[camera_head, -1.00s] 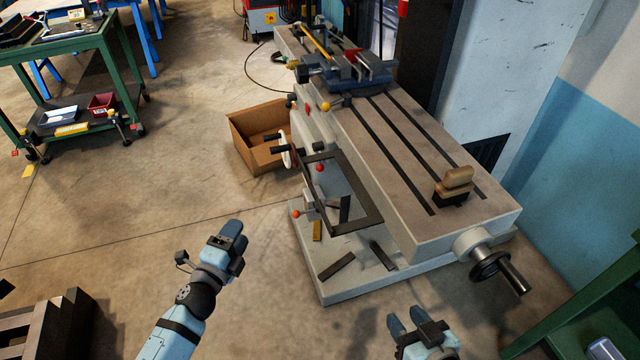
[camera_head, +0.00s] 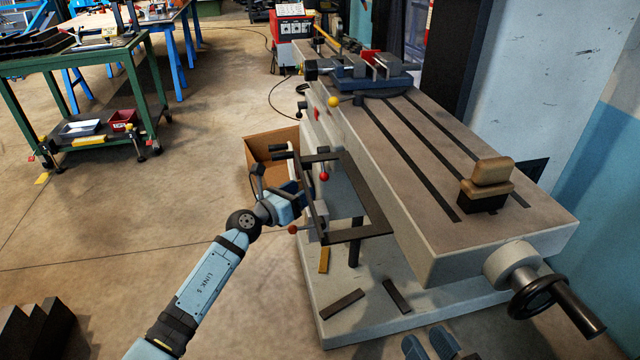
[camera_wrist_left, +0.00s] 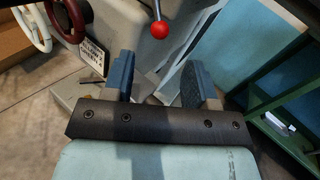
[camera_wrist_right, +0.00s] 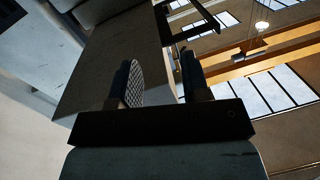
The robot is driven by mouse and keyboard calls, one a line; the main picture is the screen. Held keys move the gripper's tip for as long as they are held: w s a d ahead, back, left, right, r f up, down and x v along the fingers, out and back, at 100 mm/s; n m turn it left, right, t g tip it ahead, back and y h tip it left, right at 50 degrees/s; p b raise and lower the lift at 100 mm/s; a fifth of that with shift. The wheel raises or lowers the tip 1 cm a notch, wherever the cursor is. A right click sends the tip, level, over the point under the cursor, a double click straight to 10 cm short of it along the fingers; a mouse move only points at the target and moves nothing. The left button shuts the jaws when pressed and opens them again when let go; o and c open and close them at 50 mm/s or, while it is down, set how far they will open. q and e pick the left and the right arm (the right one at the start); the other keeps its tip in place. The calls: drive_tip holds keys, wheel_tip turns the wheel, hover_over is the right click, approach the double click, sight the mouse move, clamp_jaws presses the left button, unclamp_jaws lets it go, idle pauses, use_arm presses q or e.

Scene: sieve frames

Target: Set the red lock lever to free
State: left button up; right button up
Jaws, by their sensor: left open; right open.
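A lever with a red ball knob (camera_head: 324,176) hangs at the front of the grey milling machine, inside a dark rectangular frame (camera_head: 376,208). In the left wrist view the red knob (camera_wrist_left: 159,29) shows just beyond and between my open fingertips, with nothing gripped. My left gripper (camera_head: 302,198) is at the left side of the dark frame, partly hidden by it. A second, orange-red knob (camera_head: 292,229) sits lower, close below the left gripper. My right gripper (camera_head: 430,343) is open and empty at the bottom edge, low beside the machine's base.
The machine table (camera_head: 420,155) carries a blue vise (camera_head: 372,78) and a tan-and-black block (camera_head: 487,183). A black handwheel (camera_head: 540,288) juts out at the right. A cardboard box (camera_head: 262,150) stands behind the left gripper.

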sight(321, 178)
use_arm(q)
drive_tip(key=b+x, duration=0.2)
drive_tip(key=x, duration=0.4)
drive_tip(key=shift+w+d+f, duration=0.1)
drive_tip(key=shift+f, duration=0.05)
drive_tip(key=shift+w+d, duration=0.35)
drive_tip(key=shift+w, duration=0.1)
use_arm(e)
drive_tip(key=shift+s+a+r+t+y, duration=0.1)
drive_tip(key=shift+a+r+t+y, duration=0.15)
drive_tip(key=shift+r, duration=0.35)
drive_tip(key=shift+s+a+r+t+y, duration=0.15)
drive_tip(key=shift+r+t+y, duration=0.2)
drive_tip(key=shift+r, duration=0.3)
drive_tip(key=shift+w+a+r+t+y, duration=0.1)
drive_tip(key=shift+a+r+t+y, duration=0.15)
drive_tip(key=shift+r, duration=0.35)
use_arm(q)
clamp_jaws()
